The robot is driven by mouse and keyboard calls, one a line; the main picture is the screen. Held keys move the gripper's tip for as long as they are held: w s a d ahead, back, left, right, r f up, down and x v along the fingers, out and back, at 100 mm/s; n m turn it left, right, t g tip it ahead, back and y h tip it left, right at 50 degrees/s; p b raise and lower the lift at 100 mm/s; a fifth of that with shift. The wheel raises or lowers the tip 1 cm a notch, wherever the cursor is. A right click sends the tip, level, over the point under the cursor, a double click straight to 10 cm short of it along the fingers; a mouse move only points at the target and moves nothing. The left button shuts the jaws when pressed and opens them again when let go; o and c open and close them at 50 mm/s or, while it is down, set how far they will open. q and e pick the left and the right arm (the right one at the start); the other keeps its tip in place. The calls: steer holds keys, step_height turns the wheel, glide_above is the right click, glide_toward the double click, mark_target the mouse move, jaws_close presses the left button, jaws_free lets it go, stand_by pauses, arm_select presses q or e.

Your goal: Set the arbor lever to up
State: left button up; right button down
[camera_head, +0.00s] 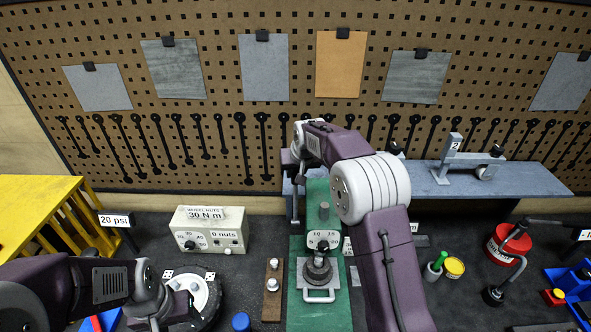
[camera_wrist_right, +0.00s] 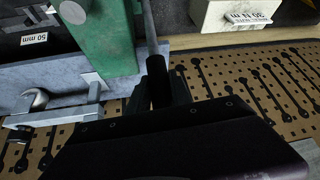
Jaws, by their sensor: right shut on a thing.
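The green arbor press (camera_head: 318,195) stands at the middle of the bench, partly hidden by my right arm; its green column also shows in the right wrist view (camera_wrist_right: 103,40). Its lever is a thin grey rod (camera_wrist_right: 150,22) with a black grip (camera_wrist_right: 158,88). My right gripper (camera_wrist_right: 162,85) is shut on the black grip, beside the column. In the head view my right gripper (camera_head: 297,160) is at the press's upper left, its fingers mostly hidden. My left gripper (camera_head: 152,300) is at the lower left, by a wheel; its jaws are not clear.
A cream wheel-nut box (camera_head: 208,230) stands left of the press. A wheel (camera_head: 195,300) with small white pieces lies in front. A grey shelf (camera_head: 520,176), a red can (camera_head: 508,243) and a yellow tin (camera_head: 454,268) are to the right. A pegboard (camera_head: 215,110) with hanging tools closes the back.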

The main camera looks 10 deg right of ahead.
steer(key=c, duration=1.2)
jaws_free()
steer(key=shift+o, duration=0.2)
steer(key=shift+w+d, duration=0.1)
steer(key=shift+w, duration=0.05)
steer(key=shift+s+r+b, duration=0.2)
steer(key=shift+r+b, duration=0.15)
steer(key=shift+b, duration=0.05)
steer(key=b+v, duration=0.2)
steer(key=v, duration=0.6)
